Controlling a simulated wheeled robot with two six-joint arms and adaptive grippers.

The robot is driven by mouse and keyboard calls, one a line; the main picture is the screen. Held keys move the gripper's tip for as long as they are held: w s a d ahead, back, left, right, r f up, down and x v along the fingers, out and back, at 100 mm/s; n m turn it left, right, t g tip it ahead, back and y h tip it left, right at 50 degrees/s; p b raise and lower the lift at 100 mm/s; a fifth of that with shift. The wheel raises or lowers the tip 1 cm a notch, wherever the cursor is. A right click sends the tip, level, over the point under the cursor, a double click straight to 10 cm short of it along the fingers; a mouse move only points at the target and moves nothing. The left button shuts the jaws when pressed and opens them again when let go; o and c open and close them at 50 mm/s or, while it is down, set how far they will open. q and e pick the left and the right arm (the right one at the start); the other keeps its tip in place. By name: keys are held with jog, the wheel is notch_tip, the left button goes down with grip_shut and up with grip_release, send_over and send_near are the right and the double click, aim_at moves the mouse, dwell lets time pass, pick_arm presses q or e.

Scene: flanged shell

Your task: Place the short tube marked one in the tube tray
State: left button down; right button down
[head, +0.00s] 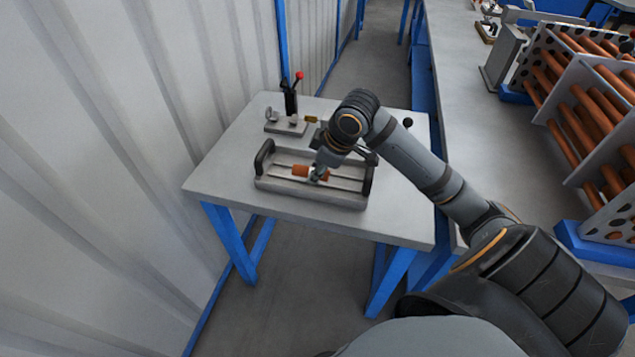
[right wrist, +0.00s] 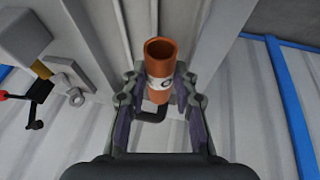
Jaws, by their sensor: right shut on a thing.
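A short copper-coloured tube (head: 300,170) with a white label band lies at the grey tube tray (head: 320,196), which has a black handle at each end. My right gripper (head: 318,172) is shut on the tube, over the tray. In the right wrist view, the tube (right wrist: 159,62) sits between both fingers of the gripper (right wrist: 162,98), its open end facing up in the picture. The label mark is only partly visible and I cannot read it fully. Whether the tube touches the tray floor I cannot tell. My left gripper is not in view.
A toggle clamp fixture (head: 288,120) with a red-tipped lever stands behind the tray on the small table (head: 225,165). A corrugated wall (head: 110,130) is on the left. A rack of long copper tubes (head: 585,110) stands on the right bench (head: 455,90).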

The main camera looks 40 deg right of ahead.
aim_at(318, 188)
jog(key=shift+w+d+f, duration=0.1)
jog(key=shift+w+f, duration=0.05)
jog(key=shift+f, duration=0.05)
jog(key=f, duration=0.2)
jog(key=f+b, duration=0.1)
jog(key=shift+w+d+f, duration=0.2)
jog(key=shift+d+f, duration=0.05)
jog(key=shift+f, duration=0.25)
jog(key=shift+s+r, duration=0.1)
jog(key=c, duration=1.5)
grip_release()
jog(key=shift+o, duration=0.8)
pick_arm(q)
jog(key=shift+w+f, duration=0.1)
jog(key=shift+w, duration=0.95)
